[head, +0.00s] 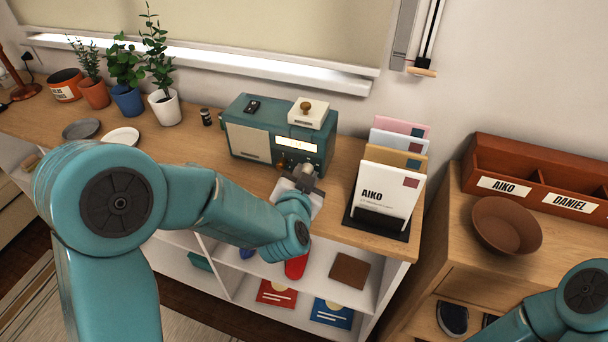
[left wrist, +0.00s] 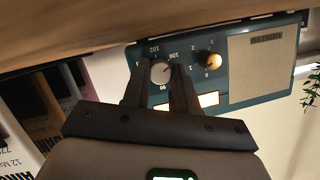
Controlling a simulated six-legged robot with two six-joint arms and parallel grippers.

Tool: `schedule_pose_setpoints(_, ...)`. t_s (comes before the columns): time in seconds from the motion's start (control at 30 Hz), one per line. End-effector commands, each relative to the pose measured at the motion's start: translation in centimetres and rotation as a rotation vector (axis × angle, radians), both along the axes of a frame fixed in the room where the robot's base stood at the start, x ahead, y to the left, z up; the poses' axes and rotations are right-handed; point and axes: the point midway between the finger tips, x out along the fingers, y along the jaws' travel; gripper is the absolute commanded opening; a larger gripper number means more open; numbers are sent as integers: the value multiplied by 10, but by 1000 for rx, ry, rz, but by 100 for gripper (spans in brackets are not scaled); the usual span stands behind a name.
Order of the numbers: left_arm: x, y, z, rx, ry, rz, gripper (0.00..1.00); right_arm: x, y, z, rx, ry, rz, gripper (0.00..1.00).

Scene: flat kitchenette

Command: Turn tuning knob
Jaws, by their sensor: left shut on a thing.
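A teal radio (head: 258,152) with a beige speaker panel and a lit dial stands on the wooden shelf top. In the left wrist view the radio (left wrist: 222,88) appears upside down. Its pale tuning knob (left wrist: 161,72), with numbers around it, sits between the fingers of my left gripper (left wrist: 160,68). A second, brass-coloured knob (left wrist: 209,60) beside it is free. In the head view my left gripper (head: 303,175) is at the radio's right front and hides much of the tuning knob. It is shut on the knob. My right gripper is out of view.
A letter holder (head: 370,222) with several cards stands close right of the radio. A white box (head: 308,113) with a brass knob lies on the radio. Potted plants (head: 165,108) and plates (head: 122,136) are to the left. A brown bowl (head: 506,226) is at the right.

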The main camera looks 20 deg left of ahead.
Motion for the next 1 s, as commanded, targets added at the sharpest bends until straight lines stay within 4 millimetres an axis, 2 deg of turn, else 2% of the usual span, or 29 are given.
schedule_pose_setpoints(0.33, 0, 0, 1, 4, -3, 0, 0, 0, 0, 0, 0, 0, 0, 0)
schedule_pose_setpoints(0.37, 0, 0, 1, 3, -3, 0, 34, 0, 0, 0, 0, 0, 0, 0)
schedule_pose_setpoints(0.4, 0, 0, 1, 3, -3, 0, 47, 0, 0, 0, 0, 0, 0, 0)
schedule_pose_setpoints(0.43, 0, 0, 1, 3, -3, 0, 53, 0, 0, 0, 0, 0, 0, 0)
schedule_pose_setpoints(0.77, -2, -1, 1, 2, -2, 0, 53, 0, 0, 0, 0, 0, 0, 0)
schedule_pose_setpoints(0.87, -13, -2, 5, 1, -2, 0, 53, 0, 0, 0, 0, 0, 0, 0)
schedule_pose_setpoints(1.0, -42, -7, 15, 2, -4, -3, 53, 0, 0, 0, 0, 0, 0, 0)
